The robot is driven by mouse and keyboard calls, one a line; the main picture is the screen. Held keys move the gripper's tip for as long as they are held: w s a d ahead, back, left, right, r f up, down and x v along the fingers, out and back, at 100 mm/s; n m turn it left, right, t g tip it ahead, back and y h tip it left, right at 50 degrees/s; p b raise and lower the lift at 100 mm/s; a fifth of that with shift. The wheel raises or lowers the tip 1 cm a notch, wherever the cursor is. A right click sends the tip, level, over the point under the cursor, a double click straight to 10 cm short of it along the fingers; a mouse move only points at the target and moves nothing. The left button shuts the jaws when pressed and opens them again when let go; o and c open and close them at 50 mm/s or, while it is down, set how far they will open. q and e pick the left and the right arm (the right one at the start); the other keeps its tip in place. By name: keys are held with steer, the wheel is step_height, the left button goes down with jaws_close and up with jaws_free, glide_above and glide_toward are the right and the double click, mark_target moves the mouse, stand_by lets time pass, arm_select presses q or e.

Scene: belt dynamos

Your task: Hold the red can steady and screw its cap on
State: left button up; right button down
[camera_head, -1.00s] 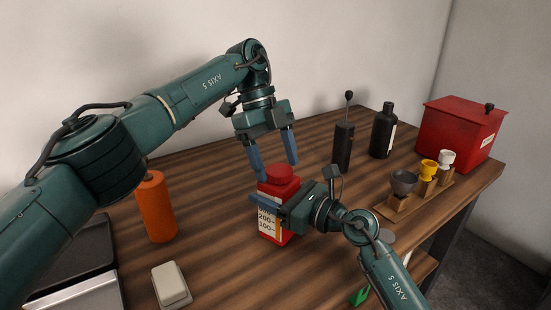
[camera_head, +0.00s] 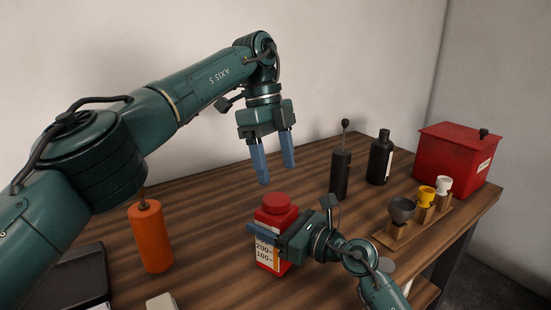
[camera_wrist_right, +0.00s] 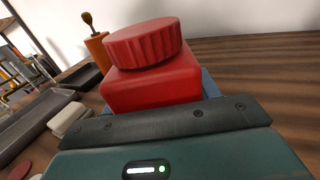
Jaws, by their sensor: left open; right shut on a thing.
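The red can (camera_head: 273,220) stands upright on the wooden table with a white label marked in numbers. Its red ribbed cap (camera_head: 277,200) sits on top of it; in the right wrist view the cap (camera_wrist_right: 143,42) rests above the can's shoulder (camera_wrist_right: 150,85), looking slightly tilted there. My right gripper (camera_head: 268,236) is shut on the can's body from the right. My left gripper (camera_head: 275,176) is open and empty, above and behind the cap, apart from it, fingers pointing down.
An orange cylinder (camera_head: 150,238) stands at left, near a dark tray (camera_head: 75,280) and a pale block (camera_head: 161,302). A black grinder (camera_head: 340,175), a dark bottle (camera_head: 381,160), a red box (camera_head: 455,155) and a wooden cup rack (camera_head: 412,236) stand at right.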

mark_target(276, 199)
arm_select(q)
steer(key=shift+s+d+r+n+t+y, duration=0.15)
steer(key=shift+r+n+t+y, duration=0.5)
steer(key=shift+n, duration=0.55)
steer(key=shift+s+r+n+t+y, duration=0.15)
steer(key=shift+n+t+y, duration=0.25)
steer(key=shift+n, duration=0.7)
steer(key=shift+f, duration=4.05)
steer(key=shift+c, duration=0.6)
